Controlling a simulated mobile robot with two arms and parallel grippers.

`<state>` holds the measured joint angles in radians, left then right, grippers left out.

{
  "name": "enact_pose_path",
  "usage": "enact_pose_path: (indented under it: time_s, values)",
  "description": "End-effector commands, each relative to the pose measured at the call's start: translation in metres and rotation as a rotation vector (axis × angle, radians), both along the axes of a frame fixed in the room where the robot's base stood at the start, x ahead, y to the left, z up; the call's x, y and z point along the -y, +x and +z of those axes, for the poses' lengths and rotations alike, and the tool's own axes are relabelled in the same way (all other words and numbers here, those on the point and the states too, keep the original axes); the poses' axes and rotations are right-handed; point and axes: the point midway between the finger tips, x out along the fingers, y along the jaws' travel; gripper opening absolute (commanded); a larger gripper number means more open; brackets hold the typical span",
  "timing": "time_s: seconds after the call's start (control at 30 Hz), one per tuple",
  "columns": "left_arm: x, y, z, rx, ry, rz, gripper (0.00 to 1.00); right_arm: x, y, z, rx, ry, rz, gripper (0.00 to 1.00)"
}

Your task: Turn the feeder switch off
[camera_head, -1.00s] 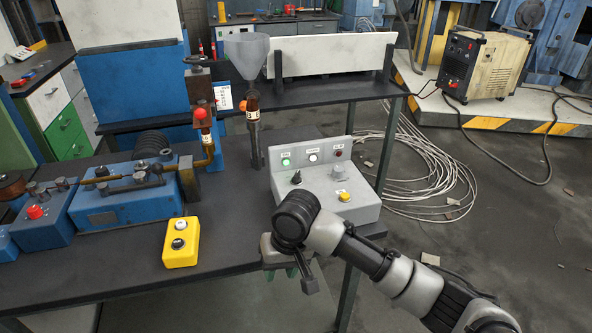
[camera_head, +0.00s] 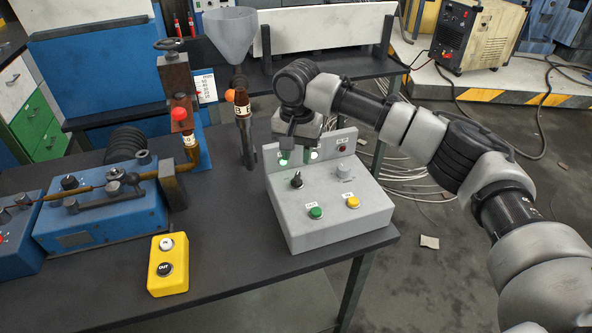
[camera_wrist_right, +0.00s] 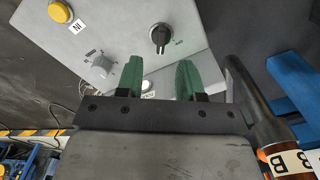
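A grey control box (camera_head: 325,222) stands at the right of the dark table. Its top carries a black rotary switch (camera_head: 296,180), a grey knob (camera_head: 344,171), a green button (camera_head: 316,213) and a yellow button (camera_head: 353,202). I cannot read which one is labelled feeder. My right gripper (camera_head: 298,155) hangs over the box's back panel, just behind the black switch. In the right wrist view, its green fingers (camera_wrist_right: 158,78) are apart with nothing between them, and the black switch (camera_wrist_right: 160,38) lies beyond the tips, not touched. My left gripper is not in view.
A yellow two-button box (camera_head: 168,266) lies at front left. A blue machine (camera_head: 100,215) fills the table's left side.

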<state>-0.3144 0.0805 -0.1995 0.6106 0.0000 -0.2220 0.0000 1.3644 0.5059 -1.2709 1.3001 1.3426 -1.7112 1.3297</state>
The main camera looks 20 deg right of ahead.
Motion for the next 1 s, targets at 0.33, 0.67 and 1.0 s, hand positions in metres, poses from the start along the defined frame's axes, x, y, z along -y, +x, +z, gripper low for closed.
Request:
enact_pose_path:
  time_s: [0.33,0.67,1.0]
  values:
    - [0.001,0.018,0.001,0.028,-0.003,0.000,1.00,0.000,0.000,-0.055,0.000,0.000,0.002,0.37]
    - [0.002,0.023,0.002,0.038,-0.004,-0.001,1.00,0.000,0.000,-0.064,0.001,0.000,0.002,0.37]
    - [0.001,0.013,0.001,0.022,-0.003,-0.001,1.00,0.000,0.000,-0.064,0.001,-0.001,0.002,0.00]
